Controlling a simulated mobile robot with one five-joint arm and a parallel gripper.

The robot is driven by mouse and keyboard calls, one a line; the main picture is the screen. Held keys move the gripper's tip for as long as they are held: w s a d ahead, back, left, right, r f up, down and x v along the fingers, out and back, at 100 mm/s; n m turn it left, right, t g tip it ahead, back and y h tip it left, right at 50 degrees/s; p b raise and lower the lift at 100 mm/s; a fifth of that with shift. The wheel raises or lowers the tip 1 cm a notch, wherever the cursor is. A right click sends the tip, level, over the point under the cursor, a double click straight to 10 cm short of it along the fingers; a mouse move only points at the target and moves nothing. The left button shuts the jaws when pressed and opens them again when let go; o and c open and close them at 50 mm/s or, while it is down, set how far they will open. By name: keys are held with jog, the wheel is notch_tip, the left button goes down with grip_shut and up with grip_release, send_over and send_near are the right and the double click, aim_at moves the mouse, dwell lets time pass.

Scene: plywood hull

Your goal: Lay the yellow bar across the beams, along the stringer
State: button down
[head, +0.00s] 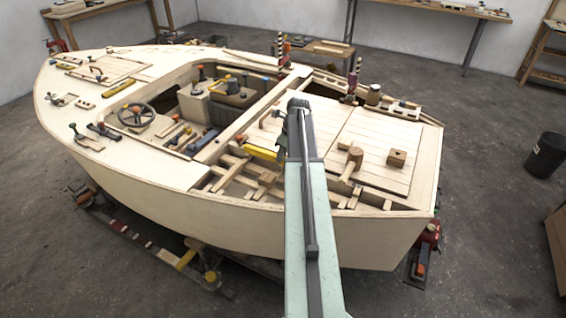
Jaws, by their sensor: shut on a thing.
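The yellow bar (262,152) is in the open bay of the plywood hull, left of my arm. Its right end is hidden behind my gripper and arm. My gripper (284,153) is shut on the bar; its fingertips are mostly hidden. The pale wooden beams (236,172) show below and left of the bar, with dark gaps between them. A long pale timber, seemingly the stringer (232,134), runs from lower left to upper right beyond the bar. I cannot tell whether the bar touches the beams or hangs just above them.
A planked deck panel (383,140) right of my arm carries a wooden mallet (352,160) and a small wooden block (397,158). A steering wheel (137,115) and several tools lie on the left deck. A clamp (352,85) stands on the far rim.

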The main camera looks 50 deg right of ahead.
jog(key=shift+f, duration=0.7)
jog(key=c, duration=1.3)
grip_release()
jog(key=shift+r, duration=0.15)
jog(key=p+v, duration=1.2)
jog(key=shift+r, duration=0.15)
